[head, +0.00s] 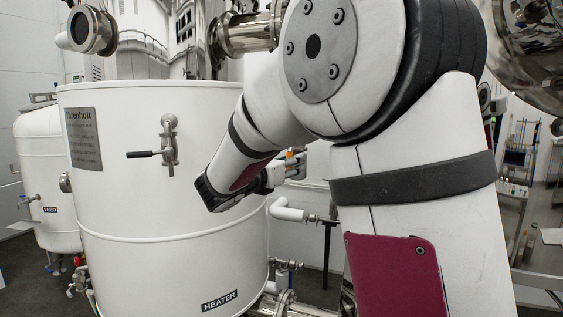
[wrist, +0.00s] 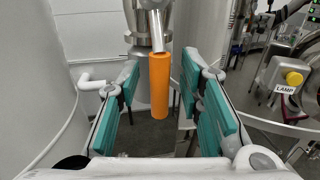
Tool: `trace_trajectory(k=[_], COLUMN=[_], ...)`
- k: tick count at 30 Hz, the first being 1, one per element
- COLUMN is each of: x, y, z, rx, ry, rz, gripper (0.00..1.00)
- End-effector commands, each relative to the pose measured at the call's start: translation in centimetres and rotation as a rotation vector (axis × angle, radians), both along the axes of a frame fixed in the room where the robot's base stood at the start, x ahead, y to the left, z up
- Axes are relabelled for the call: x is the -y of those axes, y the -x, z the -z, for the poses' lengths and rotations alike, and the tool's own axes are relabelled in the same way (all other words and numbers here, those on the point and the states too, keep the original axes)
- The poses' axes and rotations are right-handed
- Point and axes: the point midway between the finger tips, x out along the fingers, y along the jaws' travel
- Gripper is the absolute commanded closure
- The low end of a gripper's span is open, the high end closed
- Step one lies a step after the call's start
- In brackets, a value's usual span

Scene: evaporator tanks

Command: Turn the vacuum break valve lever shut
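An orange lever handle (wrist: 160,85) hangs downward from a metal stem in the wrist view, roughly upright. No label on it is readable, so I cannot confirm which valve it belongs to. My gripper (wrist: 162,63) is open, with its teal-padded fingers on either side of the orange handle and a gap to each side. In the head view my gripper (head: 287,168) is small and partly hidden behind my arm, at the right side of the heater tank. A bit of orange (head: 290,155) shows between its fingers there.
The white heater tank (head: 180,240) carries a separate black-handled lever (head: 145,154) on its front. A feed tank (head: 45,170) stands at left. A white pipe (head: 290,212) runs below my gripper.

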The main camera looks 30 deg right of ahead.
Motion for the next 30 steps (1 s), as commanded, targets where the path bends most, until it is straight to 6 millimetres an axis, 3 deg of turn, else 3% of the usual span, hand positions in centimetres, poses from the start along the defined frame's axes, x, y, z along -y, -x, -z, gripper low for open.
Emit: trace_trajectory(k=[9,13,14,30], x=[0.18,0.17,0.17,-0.18], y=[-0.10,-0.10,-0.10,-0.59], z=[0.04,0.03,0.04,0.02], rx=[0.000,0.000,0.000,0.063], ry=[0.000,0.000,0.000,-0.049], rz=[0.000,0.000,0.000,-0.001], gripper=[0.68,0.98,1.00,1.00])
